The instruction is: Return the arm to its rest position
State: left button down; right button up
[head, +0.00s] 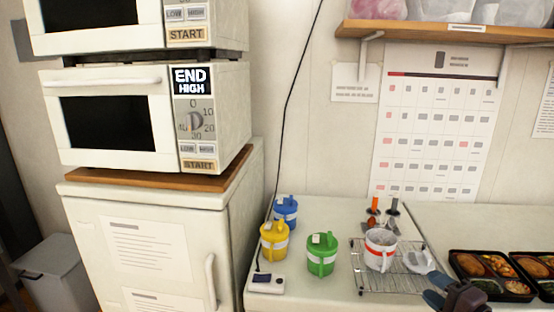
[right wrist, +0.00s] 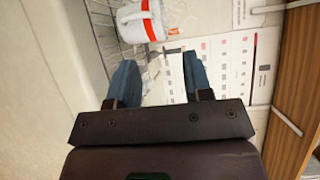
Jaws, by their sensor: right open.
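My right gripper (head: 447,296) shows at the bottom right of the head view, above the counter, just right of the wire rack and in front of the bento trays. In the right wrist view its two blue fingers (right wrist: 157,80) are spread apart with nothing between them. The white mug with a red band (head: 380,250) stands on the wire rack (head: 372,287); it also shows beyond the fingers at the top of the right wrist view (right wrist: 140,20). My left gripper is not in view.
Green (head: 321,255), yellow (head: 273,242) and blue (head: 286,212) lidded cups stand left of the rack. Black bento trays (head: 492,293) with food lie at the right. Two stacked microwaves stand on a white fridge (head: 150,240) at the left. A wooden shelf (head: 450,33) hangs above the counter.

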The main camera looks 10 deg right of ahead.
jog(key=s+a+f+n+g+h, duration=0.2)
jog(key=s+a+f+n, duration=0.6)
jog(key=f, duration=0.2)
jog(key=s+a+f+n+g+h, duration=0.2)
jog(key=s+a+f+n+g, duration=0.1)
jog(key=s+a+f+n, duration=0.5)
notch_tip(320, 180, down, 3)
jog(key=shift+s+r+n, duration=0.15)
jog(key=shift+s+n, duration=0.25)
jog(key=shift+n, duration=0.1)
